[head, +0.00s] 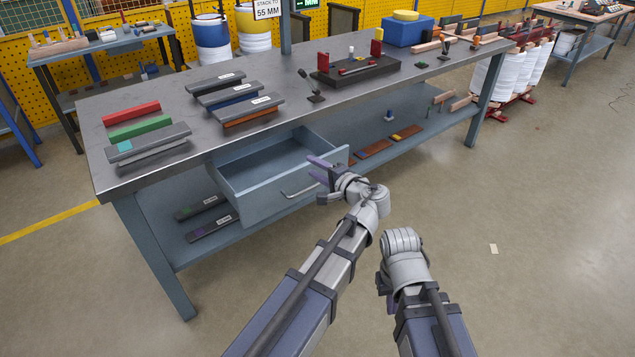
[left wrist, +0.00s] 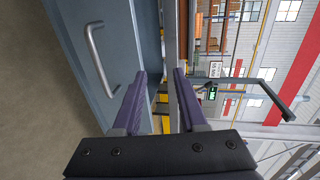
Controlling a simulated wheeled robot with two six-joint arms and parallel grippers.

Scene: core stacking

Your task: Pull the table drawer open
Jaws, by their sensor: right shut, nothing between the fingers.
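The table drawer (head: 262,197), grey-blue, stands pulled out from under the workbench top, and its empty inside shows. Its bar handle (head: 300,192) is on the front panel and also shows at the upper left in the left wrist view (left wrist: 98,62). My left gripper (head: 318,178) is open, with purple fingers, just in front of the right half of the drawer front. In the left wrist view its fingers (left wrist: 160,76) are apart, and the handle lies outside them, to the left. My right gripper (head: 383,284) is low in front of the bench, away from the drawer; its fingers are mostly hidden.
The workbench (head: 330,112) carries grey, red and green bars at left, a black fixture (head: 355,70) and a blue box (head: 408,30). Its lower shelf (head: 385,150) holds several bars.

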